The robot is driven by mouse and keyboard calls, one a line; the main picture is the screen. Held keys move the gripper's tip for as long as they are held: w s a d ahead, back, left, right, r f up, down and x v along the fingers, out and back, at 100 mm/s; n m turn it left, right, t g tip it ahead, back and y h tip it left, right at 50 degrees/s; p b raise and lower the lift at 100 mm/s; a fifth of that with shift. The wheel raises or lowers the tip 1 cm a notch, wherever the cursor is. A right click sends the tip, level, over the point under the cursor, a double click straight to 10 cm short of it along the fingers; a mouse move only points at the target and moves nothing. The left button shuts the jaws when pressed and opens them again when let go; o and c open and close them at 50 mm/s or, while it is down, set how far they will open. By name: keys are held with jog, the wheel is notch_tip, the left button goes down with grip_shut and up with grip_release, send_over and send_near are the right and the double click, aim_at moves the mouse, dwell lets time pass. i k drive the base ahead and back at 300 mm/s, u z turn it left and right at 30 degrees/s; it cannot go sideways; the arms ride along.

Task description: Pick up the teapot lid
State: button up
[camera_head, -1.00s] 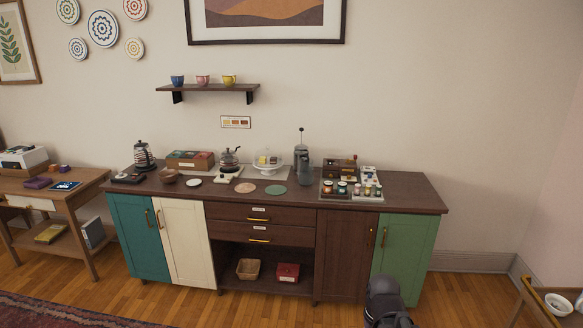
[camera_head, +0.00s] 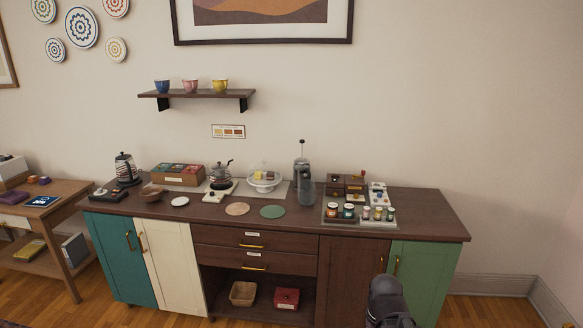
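A small glass teapot (camera_head: 220,178) with dark trim and a handle stands on a pale warmer base on the sideboard, left of the middle. A dark grey part of my arm (camera_head: 388,300) shows at the bottom, right of the middle, in front of the cabinet doors and far from the teapot. My gripper's fingers do not show.
The sideboard (camera_head: 410,210) also carries a striped kettle (camera_head: 126,168), a box of packets (camera_head: 178,174), a glass-domed stand (camera_head: 264,180), a tall grey press (camera_head: 302,175) and a jar tray (camera_head: 359,218). Flat round mats (camera_head: 272,212) lie in front. A cup shelf (camera_head: 197,94) hangs above.

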aim_at(220, 166)
jog(key=i, duration=1.4)
jog(key=z, duration=0.85)
jog(key=k, duration=0.1)
jog(key=u, duration=2.85)
jog(key=i, duration=0.75)
jog(key=u, duration=0.05)
